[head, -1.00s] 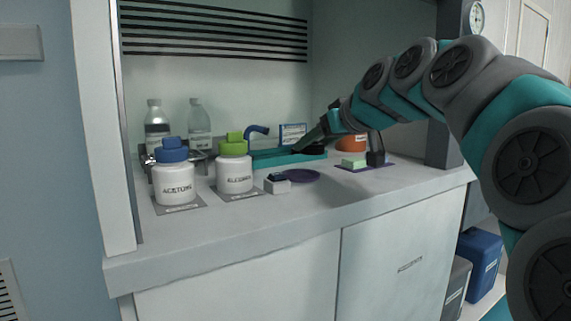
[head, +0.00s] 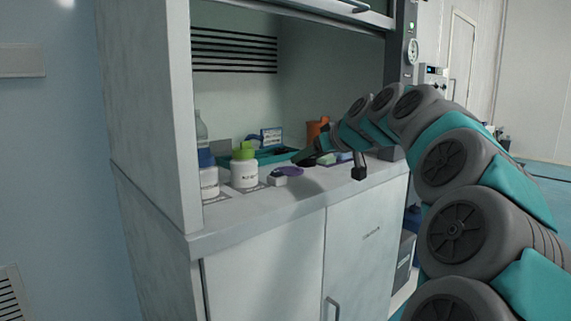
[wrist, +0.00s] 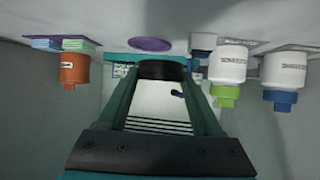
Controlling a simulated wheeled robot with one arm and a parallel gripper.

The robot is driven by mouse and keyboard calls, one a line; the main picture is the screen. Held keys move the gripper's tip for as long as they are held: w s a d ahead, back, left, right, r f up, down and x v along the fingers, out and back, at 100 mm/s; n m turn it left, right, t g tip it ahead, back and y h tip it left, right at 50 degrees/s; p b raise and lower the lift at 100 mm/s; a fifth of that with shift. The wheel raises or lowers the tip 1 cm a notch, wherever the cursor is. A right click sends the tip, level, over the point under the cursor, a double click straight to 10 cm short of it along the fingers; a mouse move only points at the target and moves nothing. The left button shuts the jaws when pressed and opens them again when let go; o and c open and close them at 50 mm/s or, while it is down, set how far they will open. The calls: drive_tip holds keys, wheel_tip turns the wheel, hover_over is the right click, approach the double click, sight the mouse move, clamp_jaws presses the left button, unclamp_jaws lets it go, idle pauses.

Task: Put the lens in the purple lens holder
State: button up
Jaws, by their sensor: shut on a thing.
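My gripper (head: 308,158) reaches into the hood cabinet above the worktop. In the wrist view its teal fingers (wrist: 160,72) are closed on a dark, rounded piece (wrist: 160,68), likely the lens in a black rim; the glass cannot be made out. A flat purple disc (head: 291,171) lies on the worktop just below and left of the gripper, apart from it. It also shows in the wrist view (wrist: 150,44), beyond the fingertips. I cannot tell whether this disc is the purple lens holder or a mat. No other purple holder is clear.
A green-capped white bottle (head: 244,172), a blue-capped bottle (head: 208,182) and a small white block (head: 278,180) stand at left. An orange container (wrist: 74,68) and a purple mat with pale pads (wrist: 65,42) are across from them. The hood's side wall (head: 150,120) edges the left.

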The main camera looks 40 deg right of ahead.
drive_tip(key=p, duration=0.1)
hover_over(292, 173)
drive_tip(key=shift+w+d+f, duration=0.1)
drive_tip(key=shift+w+f, duration=0.25)
drive_tip(key=shift+f, duration=0.25)
drive_tip(key=shift+f+p, duration=0.35)
drive_tip(key=shift+f, duration=1.3)
drive_tip(key=shift+f+b, duration=0.25)
drive_tip(key=shift+b, duration=0.05)
drive_tip(key=o, duration=1.5)
drive_tip(key=shift+o, duration=0.2)
drive_tip(key=shift+r, duration=0.1)
drive_tip(key=shift+r+p, duration=0.15)
drive_tip(key=shift+p, duration=0.15)
drive_tip(key=shift+s+r, duration=0.15)
drive_tip(key=shift+s, duration=0.15)
drive_tip(key=b+v, duration=0.1)
drive_tip(key=v, duration=1)
drive_tip(key=shift+s, duration=0.25)
